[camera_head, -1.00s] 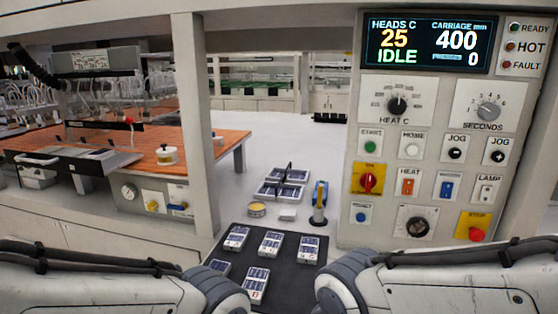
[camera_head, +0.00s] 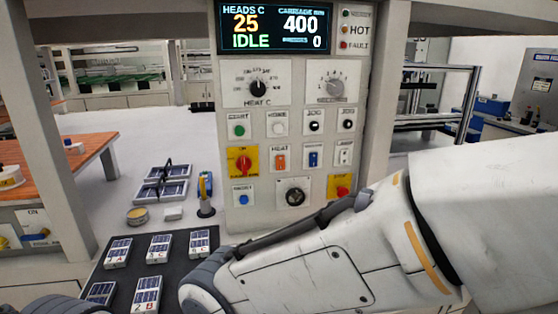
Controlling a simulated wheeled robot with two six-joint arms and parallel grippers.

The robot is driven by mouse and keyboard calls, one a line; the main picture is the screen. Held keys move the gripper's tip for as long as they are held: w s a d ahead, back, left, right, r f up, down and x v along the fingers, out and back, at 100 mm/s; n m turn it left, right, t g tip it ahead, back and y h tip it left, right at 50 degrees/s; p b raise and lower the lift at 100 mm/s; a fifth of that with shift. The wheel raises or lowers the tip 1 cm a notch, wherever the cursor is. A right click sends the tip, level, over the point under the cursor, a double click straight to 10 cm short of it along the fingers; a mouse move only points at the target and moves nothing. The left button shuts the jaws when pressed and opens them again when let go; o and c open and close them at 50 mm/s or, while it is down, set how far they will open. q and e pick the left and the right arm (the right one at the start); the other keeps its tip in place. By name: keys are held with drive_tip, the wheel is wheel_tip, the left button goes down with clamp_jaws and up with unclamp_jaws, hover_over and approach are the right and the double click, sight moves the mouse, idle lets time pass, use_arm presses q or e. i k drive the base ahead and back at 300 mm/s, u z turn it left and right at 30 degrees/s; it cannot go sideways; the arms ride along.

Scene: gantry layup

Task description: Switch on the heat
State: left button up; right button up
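The control panel (camera_head: 226,128) stands in the middle of the head view. Its orange HEAT rocker switch (camera_head: 280,161) sits in the lower half, between the yellow-plated red rotary switch (camera_head: 243,162) and a blue rocker (camera_head: 313,158). The HEAT C dial (camera_head: 258,87) is above. The display (camera_head: 274,27) reads HEADS C 25, IDLE, CARRIAGE 400 and 0. My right arm crosses the lower right in front of the panel's foot, below the HEAT switch. Neither gripper's fingers show. Only a piece of my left arm shows at the bottom left.
A red stop button (camera_head: 342,190) on yellow is at the panel's lower right, close above my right arm. A dark mat (camera_head: 135,271) with several labelled cell pieces lies at the lower left. A yellow-blue tool (camera_head: 205,190) stands beside the panel. An orange-topped table (camera_head: 52,160) is at left.

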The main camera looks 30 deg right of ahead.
sight(280, 165)
drive_tip(key=k, duration=1.2)
drive_tip(key=z, duration=0.65)
drive_tip(key=i, duration=1.6)
drive_tip(key=u, duration=0.75)
